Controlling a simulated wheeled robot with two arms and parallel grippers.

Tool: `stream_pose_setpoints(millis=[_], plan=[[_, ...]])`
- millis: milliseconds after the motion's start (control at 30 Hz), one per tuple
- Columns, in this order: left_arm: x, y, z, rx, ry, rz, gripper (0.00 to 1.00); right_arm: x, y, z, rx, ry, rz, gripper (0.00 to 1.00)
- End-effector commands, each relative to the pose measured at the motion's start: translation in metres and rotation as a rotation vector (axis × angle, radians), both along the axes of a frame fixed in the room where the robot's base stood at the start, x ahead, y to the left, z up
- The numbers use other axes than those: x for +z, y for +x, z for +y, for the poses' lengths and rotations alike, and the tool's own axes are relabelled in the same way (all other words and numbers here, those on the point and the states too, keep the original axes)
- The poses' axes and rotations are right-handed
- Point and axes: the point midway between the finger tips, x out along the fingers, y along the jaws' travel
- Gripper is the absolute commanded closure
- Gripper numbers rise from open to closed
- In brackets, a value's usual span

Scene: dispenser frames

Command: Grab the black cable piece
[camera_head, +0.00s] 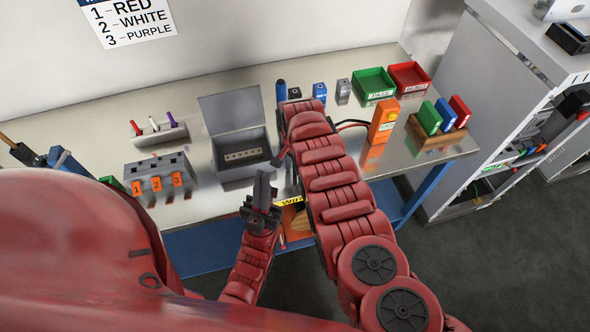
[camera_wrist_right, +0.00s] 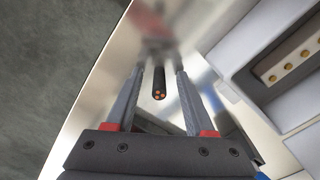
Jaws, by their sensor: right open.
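In the right wrist view, my right gripper (camera_wrist_right: 155,78) is open, with its two grey fingers apart. The black cable piece (camera_wrist_right: 159,84) shows between the fingertips, its cut end with copper cores facing the camera. I see a gap on both sides of it. I cannot tell what supports its far end. In the head view, my right arm reaches over the table and hides the cable piece and most of the right gripper. My left gripper (camera_head: 263,187) is near the table's front edge, its dark fingers pointing up; I cannot tell whether they are open.
An open grey box (camera_head: 247,170) with a dotted strip inside stands left of my right arm. An orange device (camera_head: 383,121), a wooden rack with coloured blocks (camera_head: 436,139) and green (camera_head: 374,84) and red (camera_head: 409,76) bins stand right. A numbered holder (camera_head: 158,172) stands left.

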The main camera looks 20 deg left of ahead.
Motion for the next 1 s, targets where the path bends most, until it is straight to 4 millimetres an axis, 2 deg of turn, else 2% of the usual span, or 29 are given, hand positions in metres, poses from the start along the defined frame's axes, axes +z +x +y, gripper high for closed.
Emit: stream_pose_setpoints(millis=[67,100,300,400,1000], plan=[[0.0003,0.0000,0.0000,0.000,0.000,0.000,1.00,0.0004,-0.0001,0.0000,0.000,0.000,0.000,0.46],[0.0003,0.0000,0.0000,0.000,0.000,0.000,1.00,0.0004,-0.0001,0.0000,0.000,0.000,0.000,0.50],[0.0004,0.0000,0.0000,0.000,0.000,0.000,1.00,0.0004,-0.0003,-0.0001,0.000,-0.001,0.001,0.86],[0.0003,0.0000,0.0000,0.000,0.000,0.000,1.00,0.0003,-0.0003,-0.0001,0.000,-0.001,0.001,1.00],[-0.0020,0.0000,0.0000,0.000,0.000,0.000,1.00,0.0061,0.0048,-0.0029,-0.001,-0.001,0.001,1.00]])
